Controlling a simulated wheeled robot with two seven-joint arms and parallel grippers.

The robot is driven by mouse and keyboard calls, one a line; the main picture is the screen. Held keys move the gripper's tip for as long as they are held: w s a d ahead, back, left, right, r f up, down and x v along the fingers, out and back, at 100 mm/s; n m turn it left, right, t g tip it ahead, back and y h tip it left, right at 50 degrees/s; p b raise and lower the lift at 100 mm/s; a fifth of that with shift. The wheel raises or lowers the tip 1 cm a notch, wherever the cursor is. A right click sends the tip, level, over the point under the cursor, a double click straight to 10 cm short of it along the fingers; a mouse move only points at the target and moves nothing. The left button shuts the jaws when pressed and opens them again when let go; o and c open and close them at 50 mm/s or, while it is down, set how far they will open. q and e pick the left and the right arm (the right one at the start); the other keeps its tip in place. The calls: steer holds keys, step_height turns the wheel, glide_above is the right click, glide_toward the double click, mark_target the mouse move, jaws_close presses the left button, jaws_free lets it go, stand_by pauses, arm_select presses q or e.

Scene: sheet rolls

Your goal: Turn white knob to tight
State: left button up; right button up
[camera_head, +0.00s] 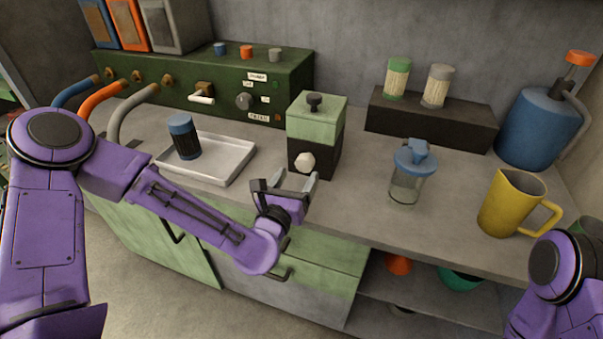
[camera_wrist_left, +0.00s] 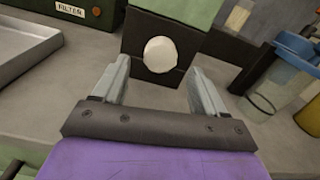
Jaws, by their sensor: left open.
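The white knob (camera_head: 304,162) is a faceted round knob on the black lower front of a small box (camera_head: 316,126) with a green top. In the left wrist view the white knob (camera_wrist_left: 160,55) lies ahead of and between my left gripper's fingers. My left gripper (camera_head: 290,182) is open and empty, just in front of the knob and apart from it. Its two grey fingers also show in the left wrist view (camera_wrist_left: 157,85). My right arm shows at the lower right of the head view, but its gripper is out of view.
Left of the box, a white tray (camera_head: 241,165) holds a dark blue-capped jar (camera_head: 184,136). A clear blue-lidded jar (camera_head: 408,177) and a yellow pitcher (camera_head: 509,204) stand to the right. Behind is a green control panel (camera_head: 285,75) with a lever and a dark dial.

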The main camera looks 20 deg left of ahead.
mark_target(303, 167)
arm_select(q)
steer(key=w, duration=0.2)
steer(key=shift+w+d+r, duration=0.1)
steer(key=shift+w+r, duration=0.05)
steer(key=shift+w, duration=0.7)
steer(key=c, duration=1.1)
steer(key=shift+o, duration=0.2)
